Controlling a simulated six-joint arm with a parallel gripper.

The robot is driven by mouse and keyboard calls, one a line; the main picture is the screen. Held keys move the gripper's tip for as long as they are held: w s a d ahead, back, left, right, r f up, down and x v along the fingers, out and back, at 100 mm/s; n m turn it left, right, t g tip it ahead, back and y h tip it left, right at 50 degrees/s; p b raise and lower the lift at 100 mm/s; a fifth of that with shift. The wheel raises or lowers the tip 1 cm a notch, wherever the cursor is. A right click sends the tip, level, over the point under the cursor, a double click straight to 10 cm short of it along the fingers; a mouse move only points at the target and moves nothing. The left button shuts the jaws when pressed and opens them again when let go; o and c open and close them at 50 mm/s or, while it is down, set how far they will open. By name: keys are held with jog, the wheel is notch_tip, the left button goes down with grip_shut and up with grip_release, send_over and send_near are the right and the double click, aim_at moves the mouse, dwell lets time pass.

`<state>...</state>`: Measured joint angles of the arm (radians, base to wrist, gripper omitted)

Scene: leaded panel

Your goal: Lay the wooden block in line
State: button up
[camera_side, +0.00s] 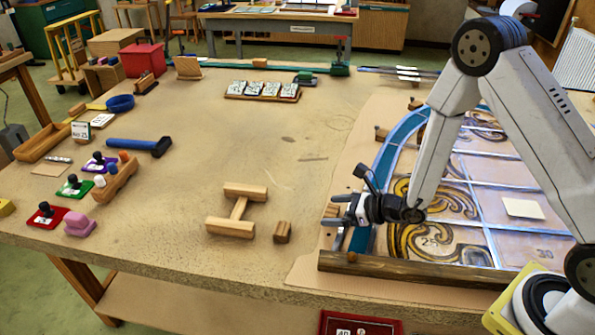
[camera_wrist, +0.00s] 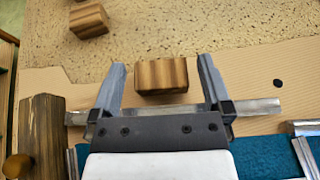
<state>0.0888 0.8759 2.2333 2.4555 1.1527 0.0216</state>
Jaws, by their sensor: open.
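A small wooden block (camera_wrist: 162,75) with dark grain stripes lies on the tan board between the two fingers of my gripper (camera_wrist: 161,64) in the wrist view. There is a gap on each side of it, wider on the right. My gripper is open and holds nothing. In the side view my gripper (camera_side: 336,209) is low at the left edge of the leaded panel (camera_side: 478,205), and the block is partly hidden by the fingers. A second wooden block (camera_wrist: 88,20) lies to the upper left in the wrist view; it also shows on the bench (camera_side: 282,232) in the side view.
A dark wooden strip (camera_side: 405,272) runs along the panel's near edge. A silvery metal strip (camera_wrist: 255,107) lies beneath my gripper beside the blue glass (camera_wrist: 265,155). An H-shaped wooden piece (camera_side: 237,209) lies left of the blocks. The bench middle is mostly clear.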

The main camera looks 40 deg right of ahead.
jog(key=shift+v, duration=3.9)
jog(key=shift+a, duration=0.1)
